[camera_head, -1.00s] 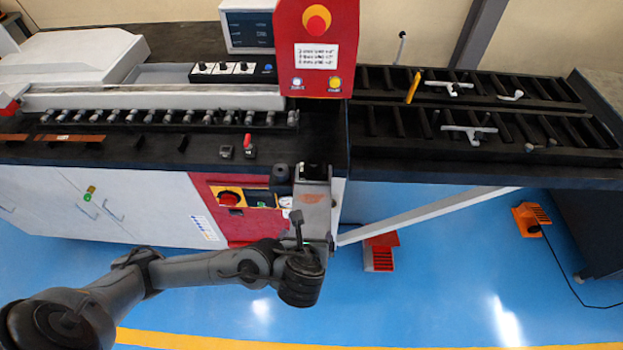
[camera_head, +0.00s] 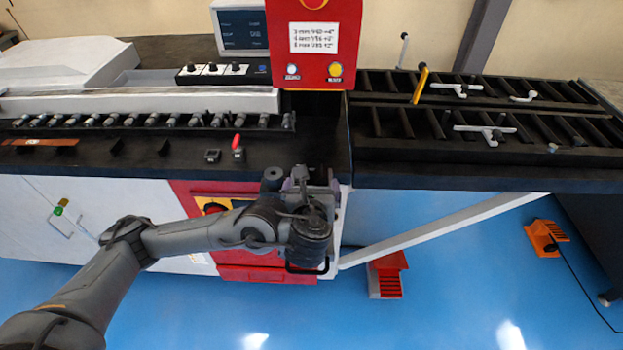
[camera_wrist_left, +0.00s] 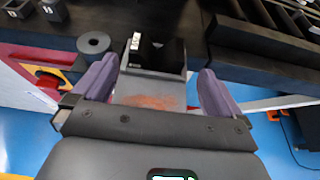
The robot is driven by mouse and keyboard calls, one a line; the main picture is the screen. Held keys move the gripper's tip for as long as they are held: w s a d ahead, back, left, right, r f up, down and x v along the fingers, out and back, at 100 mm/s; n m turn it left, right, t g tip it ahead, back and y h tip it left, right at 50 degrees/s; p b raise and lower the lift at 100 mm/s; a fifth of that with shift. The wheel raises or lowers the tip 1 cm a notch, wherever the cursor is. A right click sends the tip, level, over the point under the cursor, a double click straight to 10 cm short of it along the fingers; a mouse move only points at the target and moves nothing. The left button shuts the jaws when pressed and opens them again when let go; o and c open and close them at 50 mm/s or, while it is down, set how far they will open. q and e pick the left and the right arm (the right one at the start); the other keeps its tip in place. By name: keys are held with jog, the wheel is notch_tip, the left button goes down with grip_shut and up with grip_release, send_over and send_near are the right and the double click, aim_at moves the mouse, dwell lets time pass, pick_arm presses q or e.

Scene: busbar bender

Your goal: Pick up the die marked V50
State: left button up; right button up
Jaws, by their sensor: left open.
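My left gripper (camera_head: 312,184) is open at the front edge of the black bench, with nothing between its fingers. In the left wrist view its two purple fingers (camera_wrist_left: 156,82) stand apart on either side of a grey plate with a rust-coloured patch (camera_wrist_left: 150,102). A black notched block with a small white label (camera_wrist_left: 150,52) sits just beyond the fingertips, apart from them. Two small black blocks stand farther left on the bench, one (camera_head: 213,156) beside the other (camera_head: 238,156). No V50 marking is readable on any block. My right gripper is not in view.
A grey cylinder (camera_wrist_left: 94,43) stands close to the left finger. A red control panel (camera_head: 314,45) rises behind the gripper. A row of metal pegs (camera_head: 150,120) lines the bench at left. A black roller rack (camera_head: 480,125) extends right.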

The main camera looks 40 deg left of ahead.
aim_at(311, 186)
pick_arm(q)
jog(key=b+x, duration=0.2)
jog(key=x, duration=0.3)
jog(key=shift+s+f, duration=0.15)
jog(key=shift+w+a+f, duration=0.15)
jog(key=shift+w+a, duration=0.25)
jog(key=shift+w, duration=0.1)
jog(key=c, duration=1.7)
jog(key=shift+o, duration=0.2)
